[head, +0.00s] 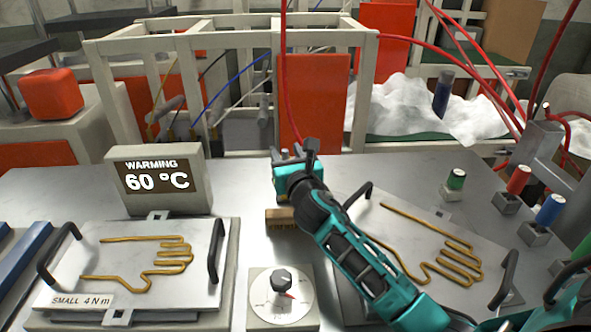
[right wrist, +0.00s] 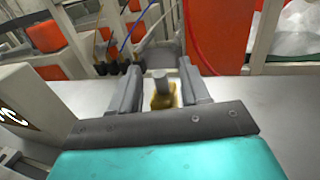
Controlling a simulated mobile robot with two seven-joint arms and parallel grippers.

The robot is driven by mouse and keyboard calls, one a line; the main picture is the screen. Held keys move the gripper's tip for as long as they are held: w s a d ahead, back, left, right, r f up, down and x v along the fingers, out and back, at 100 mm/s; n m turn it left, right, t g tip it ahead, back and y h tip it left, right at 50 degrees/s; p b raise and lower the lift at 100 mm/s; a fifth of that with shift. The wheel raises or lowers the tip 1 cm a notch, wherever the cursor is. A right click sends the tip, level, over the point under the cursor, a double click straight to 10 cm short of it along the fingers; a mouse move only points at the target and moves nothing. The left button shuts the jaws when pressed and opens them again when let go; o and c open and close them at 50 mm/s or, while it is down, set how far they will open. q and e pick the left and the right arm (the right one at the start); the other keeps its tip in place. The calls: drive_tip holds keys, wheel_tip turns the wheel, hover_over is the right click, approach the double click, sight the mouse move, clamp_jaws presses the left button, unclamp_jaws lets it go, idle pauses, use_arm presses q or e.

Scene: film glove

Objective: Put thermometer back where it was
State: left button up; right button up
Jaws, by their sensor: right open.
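My right gripper (head: 294,154) reaches over the middle of the metal table. It is open, and its fingers (right wrist: 160,88) show in the right wrist view. Between and beyond these fingers stands a small upright grey cylinder on a yellow-brown base (right wrist: 161,100). I cannot tell whether it is the thermometer or whether the fingers touch it. A brown block (head: 280,217) lies on the table below the gripper in the head view. No thermometer can be clearly made out. A display box (head: 160,180) reads "WARMING 60 °C". My left gripper is not in view.
A left plate (head: 75,262) with a hand-shaped wire outline is labelled "SMALL 4 N m". A similar plate (head: 500,245) lies partly under my right arm. A dial box (head: 268,318) stands at the front. Green, red and blue capped pieces (head: 519,179) stand at right. A frame (head: 362,90) stands behind.

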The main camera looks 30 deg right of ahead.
drive_tip(key=v, duration=0.9)
drive_tip(key=shift+s+f, duration=0.1)
drive_tip(key=shift+s, duration=0.05)
